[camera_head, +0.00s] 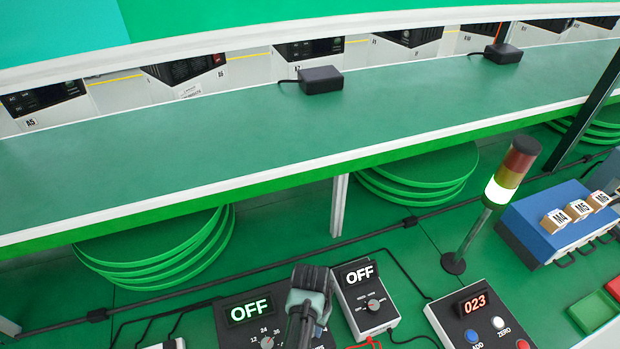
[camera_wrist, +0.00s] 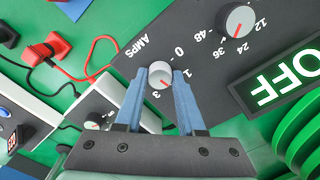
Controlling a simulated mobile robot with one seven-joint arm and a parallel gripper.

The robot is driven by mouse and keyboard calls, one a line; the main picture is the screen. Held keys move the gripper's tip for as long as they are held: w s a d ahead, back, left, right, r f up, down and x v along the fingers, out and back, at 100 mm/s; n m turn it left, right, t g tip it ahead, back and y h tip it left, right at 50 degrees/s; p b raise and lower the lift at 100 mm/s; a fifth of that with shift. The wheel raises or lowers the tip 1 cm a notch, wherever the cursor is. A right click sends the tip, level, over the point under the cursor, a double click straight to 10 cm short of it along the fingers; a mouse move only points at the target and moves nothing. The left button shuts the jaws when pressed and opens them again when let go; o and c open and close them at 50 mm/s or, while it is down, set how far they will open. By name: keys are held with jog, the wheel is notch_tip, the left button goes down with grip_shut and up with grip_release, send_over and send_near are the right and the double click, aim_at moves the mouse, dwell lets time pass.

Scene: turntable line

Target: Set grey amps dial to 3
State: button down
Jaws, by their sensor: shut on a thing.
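The grey amps dial (camera_wrist: 160,74) is a round knob with a red pointer mark, on a dark panel (camera_wrist: 210,60) lettered AMPS. The numbers 0, 1 and 3 show around it. The pointer slants to the picture's lower right, seemingly between 1 and 3. My gripper (camera_wrist: 160,77) has its two blue fingers on either side of the dial, shut on it. In the head view my gripper (camera_head: 308,290) stands over the right part of the dark box (camera_head: 290,325) and hides the amps dial. The box's green display (camera_head: 250,309) reads OFF.
A second grey dial (camera_wrist: 237,21), numbered 12 to 48, sits close by on the panel. A white-edged box (camera_head: 367,300) with its own OFF display stands right of my gripper. Further right are a counter box (camera_head: 483,320) reading 023 and a lit signal tower (camera_head: 510,172).

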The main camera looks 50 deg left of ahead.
jog(key=m, duration=0.6)
jog(key=shift+r+p, duration=0.1)
jog(key=shift+p, duration=0.2)
jog(key=m, duration=0.5)
jog(key=shift+w+m, duration=0.1)
jog(key=shift+m, duration=0.3)
jog(key=c, duration=0.5)
grip_release()
notch_tip(320, 180, up, 13)
jog(key=shift+f, duration=0.1)
dwell(0.5)
